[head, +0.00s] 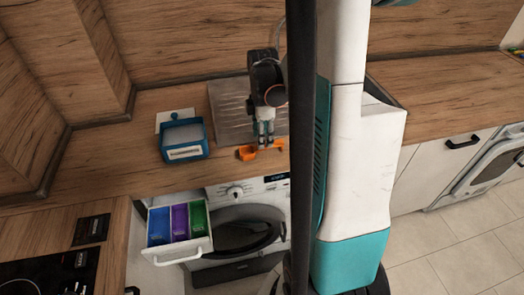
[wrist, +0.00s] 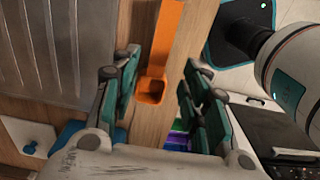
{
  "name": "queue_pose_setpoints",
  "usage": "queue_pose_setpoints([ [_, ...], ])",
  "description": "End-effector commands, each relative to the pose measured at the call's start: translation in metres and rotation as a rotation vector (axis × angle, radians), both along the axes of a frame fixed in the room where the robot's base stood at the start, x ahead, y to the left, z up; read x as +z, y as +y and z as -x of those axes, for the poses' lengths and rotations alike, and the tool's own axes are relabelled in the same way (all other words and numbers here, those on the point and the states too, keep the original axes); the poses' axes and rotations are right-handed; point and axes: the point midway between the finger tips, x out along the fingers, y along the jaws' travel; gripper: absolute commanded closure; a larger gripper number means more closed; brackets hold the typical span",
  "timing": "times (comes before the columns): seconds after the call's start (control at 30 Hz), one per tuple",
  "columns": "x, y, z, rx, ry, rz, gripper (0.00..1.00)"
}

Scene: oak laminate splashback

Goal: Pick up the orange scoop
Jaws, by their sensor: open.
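The orange scoop (head: 248,152) lies on the wooden counter, close to its front edge, in the head view. In the wrist view the orange scoop (wrist: 153,85) shows its square hollow cup, with the handle running up to the top of the picture. My gripper (head: 264,140) points down just above the scoop. In the wrist view my gripper (wrist: 160,95) is open, with its teal-padded fingers on either side of the scoop and nothing between them held. The wrist view does not clearly show how far the fingertips are above the counter.
A blue box of white powder (head: 184,139) stands left of the scoop. A metal drainer (head: 232,112) lies behind it. Below the counter, a washing machine (head: 240,235) has its detergent drawer (head: 178,228) pulled out. A hob (head: 50,275) is at lower left.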

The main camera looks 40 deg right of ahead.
Motion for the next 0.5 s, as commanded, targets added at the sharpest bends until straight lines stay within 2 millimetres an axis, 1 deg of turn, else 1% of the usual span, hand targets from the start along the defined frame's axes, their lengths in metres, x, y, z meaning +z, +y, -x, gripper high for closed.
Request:
queue_pose_setpoints([
  [0.17,-0.014,0.0,-0.001,0.0,0.0,0.0,0.58],
  [0.3,-0.036,-0.001,-0.003,0.0,0.0,0.0,0.58],
  [0.4,-0.048,-0.001,-0.003,0.0,0.0,0.0,0.58],
  [0.5,-0.053,-0.001,-0.003,0.0,0.0,0.0,0.58],
])
